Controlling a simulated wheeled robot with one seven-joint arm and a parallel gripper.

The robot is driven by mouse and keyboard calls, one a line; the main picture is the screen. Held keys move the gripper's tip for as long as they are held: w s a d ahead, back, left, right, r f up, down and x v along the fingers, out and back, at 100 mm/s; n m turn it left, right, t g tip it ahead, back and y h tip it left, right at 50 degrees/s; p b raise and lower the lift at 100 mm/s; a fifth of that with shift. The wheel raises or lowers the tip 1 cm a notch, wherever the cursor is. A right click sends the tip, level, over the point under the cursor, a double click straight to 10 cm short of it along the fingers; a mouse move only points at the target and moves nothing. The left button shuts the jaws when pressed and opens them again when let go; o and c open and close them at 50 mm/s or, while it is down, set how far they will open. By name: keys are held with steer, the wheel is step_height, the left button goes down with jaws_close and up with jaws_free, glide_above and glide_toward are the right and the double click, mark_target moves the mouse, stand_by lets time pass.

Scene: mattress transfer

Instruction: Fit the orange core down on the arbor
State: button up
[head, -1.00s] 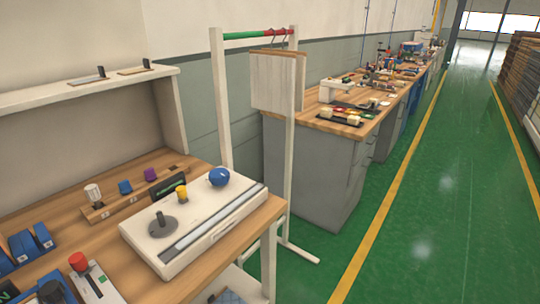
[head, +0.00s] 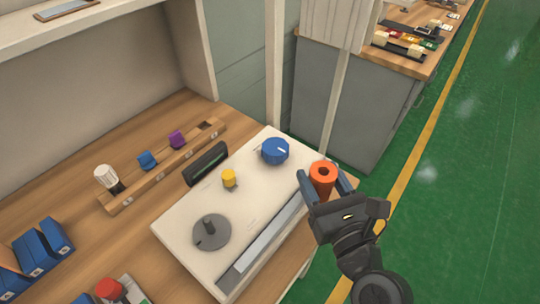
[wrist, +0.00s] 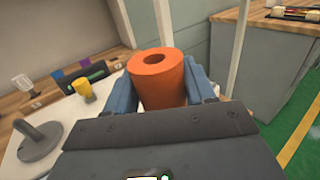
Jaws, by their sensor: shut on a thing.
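The orange core (head: 323,176) is a short upright cylinder with a hole in its top. My gripper (head: 325,188) is shut on it, one blue finger on each side, above the right edge of the white board. The wrist view also shows the core (wrist: 158,82) between the fingers. The arbor (head: 209,228) is a dark grey post standing on a round grey base on the board's left part. It is bare and well to the left of the core. It also shows at the left of the wrist view (wrist: 35,132).
The white board (head: 190,262) also carries a yellow knob (head: 229,178), a blue knob (head: 275,151) and a grey strip (head: 262,240). A black display (head: 206,163) stands behind it. A wooden rack (head: 160,172) holds white, blue and purple pieces.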

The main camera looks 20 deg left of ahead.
steer(key=s+a+r+n+g+y, duration=0.3)
steer(key=s+a, duration=0.3)
steer(key=a, duration=0.2)
steer(key=s+a+r+n+g+y+p, duration=0.1)
steer(key=s+a+r+n+g+y, duration=0.2)
steer(key=a, duration=0.6)
steer(key=s+r+g, duration=0.2)
steer(key=s+r, duration=0.1)
steer(key=shift+a+r+n+y, duration=0.2)
steer(key=shift+a+n+y, duration=0.1)
steer(key=shift+n, duration=0.1)
steer(key=shift+s+d+f, duration=0.1)
steer(key=b, duration=0.4)
glide_above(207, 220)
steer(key=shift+f, duration=2.8)
steer(key=shift+p, duration=1.2)
steer(key=shift+f+b, duration=2.05)
steer(key=shift+f, duration=0.8)
steer(key=o, duration=1.1)
